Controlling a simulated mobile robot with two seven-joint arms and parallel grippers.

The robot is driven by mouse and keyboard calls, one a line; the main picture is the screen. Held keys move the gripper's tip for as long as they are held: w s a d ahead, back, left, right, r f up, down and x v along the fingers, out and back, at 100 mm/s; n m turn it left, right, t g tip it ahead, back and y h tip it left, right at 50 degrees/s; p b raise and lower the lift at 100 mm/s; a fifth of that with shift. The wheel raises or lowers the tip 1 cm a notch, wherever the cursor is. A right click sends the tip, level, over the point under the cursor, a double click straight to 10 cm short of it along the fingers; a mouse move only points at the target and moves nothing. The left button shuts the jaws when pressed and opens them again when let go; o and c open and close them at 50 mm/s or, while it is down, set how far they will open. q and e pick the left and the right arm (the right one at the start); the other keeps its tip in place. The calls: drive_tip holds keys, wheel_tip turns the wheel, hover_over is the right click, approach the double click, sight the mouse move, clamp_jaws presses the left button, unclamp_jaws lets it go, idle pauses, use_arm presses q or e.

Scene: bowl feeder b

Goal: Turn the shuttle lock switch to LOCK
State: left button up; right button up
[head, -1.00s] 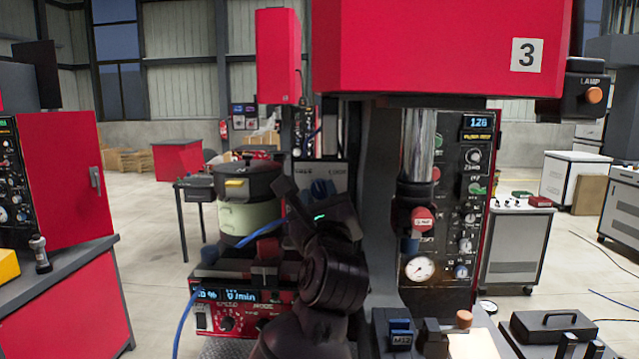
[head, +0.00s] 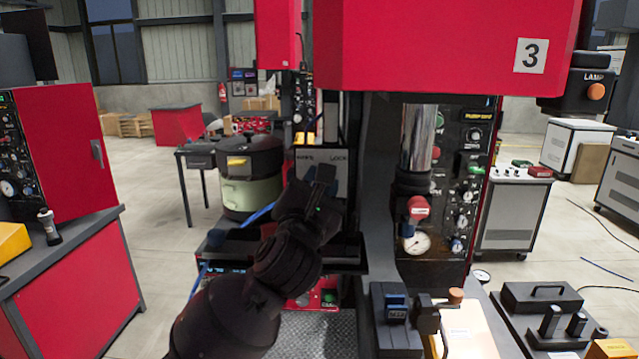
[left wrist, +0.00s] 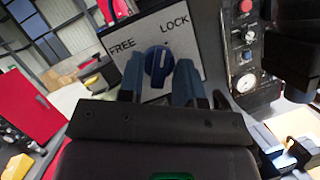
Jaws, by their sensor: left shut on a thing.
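The shuttle lock switch is a blue knob (left wrist: 157,62) on a light grey plate (left wrist: 198,48), with FREE printed on the left and LOCK on the right. In the left wrist view the knob stands between the labels; I cannot tell for sure which it points at. My left gripper (left wrist: 160,82) is shut on the knob, one finger on each side. In the head view my left gripper (head: 322,180) is in front of the plate (head: 308,165) and hides most of the knob. My right gripper is not in view.
A feeder bowl (head: 250,175) stands just left of the plate. A black fixture (head: 395,310) is at the front right. A blue cable runs beside my left arm.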

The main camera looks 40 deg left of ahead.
use_arm(q)
drive_tip(key=shift+a+r+m+h, duration=0.15)
drive_tip(key=shift+m+h, duration=0.15)
drive_tip(key=shift+m, duration=0.55)
drive_tip(key=shift+d+r+m+h, duration=0.1)
drive_tip(key=shift+m+h, duration=0.2)
drive_tip(key=shift+m, duration=0.55)
drive_tip(key=shift+a, duration=0.1)
drive_tip(key=o, duration=0.6)
drive_tip(key=shift+f, duration=0.25)
